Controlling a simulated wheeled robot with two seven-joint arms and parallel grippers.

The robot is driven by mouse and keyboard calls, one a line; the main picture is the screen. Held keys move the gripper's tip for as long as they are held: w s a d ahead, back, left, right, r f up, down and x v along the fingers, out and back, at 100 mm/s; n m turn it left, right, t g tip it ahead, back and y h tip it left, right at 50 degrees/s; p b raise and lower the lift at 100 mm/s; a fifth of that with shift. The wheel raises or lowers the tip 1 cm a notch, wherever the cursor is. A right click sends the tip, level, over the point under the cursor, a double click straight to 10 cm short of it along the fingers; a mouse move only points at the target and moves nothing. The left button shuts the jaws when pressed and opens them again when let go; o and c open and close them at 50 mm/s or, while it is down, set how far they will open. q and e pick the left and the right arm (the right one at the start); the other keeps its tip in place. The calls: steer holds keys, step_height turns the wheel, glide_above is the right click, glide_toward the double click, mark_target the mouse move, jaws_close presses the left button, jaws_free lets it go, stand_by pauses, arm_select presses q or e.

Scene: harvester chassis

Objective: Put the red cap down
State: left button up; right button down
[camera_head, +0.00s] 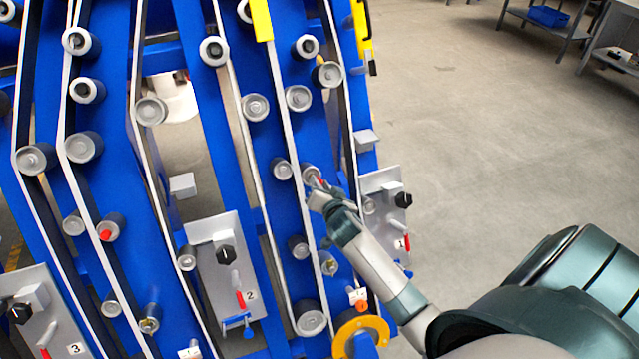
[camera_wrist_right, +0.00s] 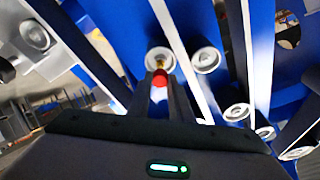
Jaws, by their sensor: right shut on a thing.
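The red cap (camera_head: 319,182) is between the fingertips of my right gripper (camera_head: 318,191), which is shut on it. In the right wrist view the red cap (camera_wrist_right: 160,79) shows between the dark fingers, in front of a brass-coloured fitting at the centre of a grey roller (camera_wrist_right: 153,56). That roller (camera_head: 309,171) also shows in the head view, just beyond the fingertips. I cannot tell whether the cap touches the fitting. My left gripper is not in view.
The blue chassis (camera_head: 225,115) carries several rollers and belts close around my right gripper. A grey panel with a black knob (camera_head: 403,200) stands just right of my forearm. Another red cap (camera_head: 105,235) sits on a roller at left. Open floor (camera_head: 480,130) lies right.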

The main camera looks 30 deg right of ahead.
stand_by(0.3)
steer(key=s+a+r+n+y+b, duration=0.2)
steer(key=s+a+r, duration=0.3)
steer(key=a, duration=0.5)
steer(key=s+a+r+n+y+b, duration=0.1)
steer(key=s+a+r+y+b, duration=0.1)
steer(key=s+a+r, duration=0.4)
steer(key=a+r+b, duration=0.1)
steer(key=a, duration=0.4)
steer(key=shift+n+t+y, duration=0.3)
steer(key=shift+n+t, duration=0.1)
steer(key=shift+s+f, duration=0.1)
steer(key=shift+s, duration=0.05)
